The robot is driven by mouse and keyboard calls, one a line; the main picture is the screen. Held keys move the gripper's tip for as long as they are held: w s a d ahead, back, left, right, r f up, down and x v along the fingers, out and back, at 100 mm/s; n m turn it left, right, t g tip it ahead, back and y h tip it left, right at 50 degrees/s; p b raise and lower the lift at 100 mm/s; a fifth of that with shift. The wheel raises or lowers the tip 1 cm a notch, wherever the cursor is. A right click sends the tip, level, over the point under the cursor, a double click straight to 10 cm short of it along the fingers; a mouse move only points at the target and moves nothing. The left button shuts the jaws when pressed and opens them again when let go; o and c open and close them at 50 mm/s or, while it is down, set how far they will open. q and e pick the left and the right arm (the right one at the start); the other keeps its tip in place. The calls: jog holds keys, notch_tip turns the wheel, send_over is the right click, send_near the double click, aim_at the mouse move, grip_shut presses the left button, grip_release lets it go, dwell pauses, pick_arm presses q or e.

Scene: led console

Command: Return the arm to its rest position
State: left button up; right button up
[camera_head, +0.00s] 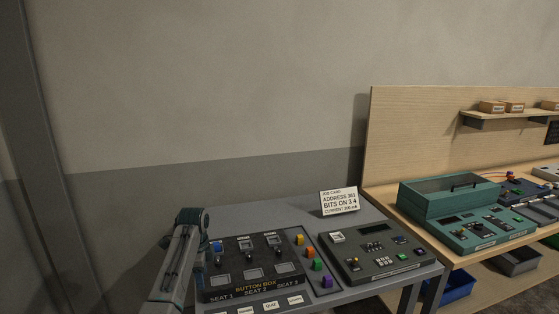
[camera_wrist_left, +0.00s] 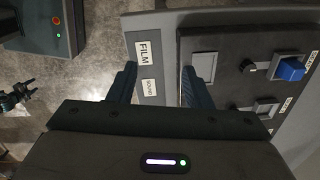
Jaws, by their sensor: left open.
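My left arm (camera_head: 178,262) rises from the bottom edge in the head view, at the left end of the button box (camera_head: 255,288). My left gripper (camera_wrist_left: 160,88) shows its two dark fingers spread apart in the left wrist view, with nothing between them. The fingers appear over the console's edge, by the FILM label (camera_wrist_left: 142,52) and the SOUND label (camera_wrist_left: 149,87). Beside them are a blank grey plate (camera_wrist_left: 204,66) and a blue switch cap (camera_wrist_left: 290,69), clear of the fingers. My right gripper is not seen in the head view.
A dark keypad unit (camera_head: 375,250) and a job card (camera_head: 339,201) stand right of the button box. A wooden bench holds a teal console (camera_head: 480,228). A dark claw-like shape (camera_wrist_left: 15,96), too small to identify, is at the wrist view's left. The wall space above the console is clear.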

pick_arm(q)
jog(key=s+a+f+n+t, duration=0.15)
jog(key=s+f+n, duration=0.25)
jog(key=s+f, duration=0.6)
jog(key=s+a+f+n, duration=0.3)
jog(key=s+f+n, duration=0.25)
jog(key=s, duration=0.85)
jog(key=s+r+n+t, duration=0.1)
jog(key=s+r+n, duration=0.2)
jog(key=s, duration=1)
jog(key=s+r+n+t, duration=0.1)
jog(key=s+r+n, duration=0.3)
jog(key=s, duration=0.9)
notch_tip(320, 180, down, 38)
jog(key=a+g+b, duration=0.2)
jog(key=b, duration=0.4)
jog(key=s+a+f+b, duration=0.1)
jog(key=s+f+b, duration=0.4)
jog(key=s+f, duration=1.4)
notch_tip(320, 180, down, 4)
jog(key=shift+a+f+g+y, duration=0.1)
jog(key=shift+a+g+y, duration=0.1)
jog(key=shift+g+y, duration=0.2)
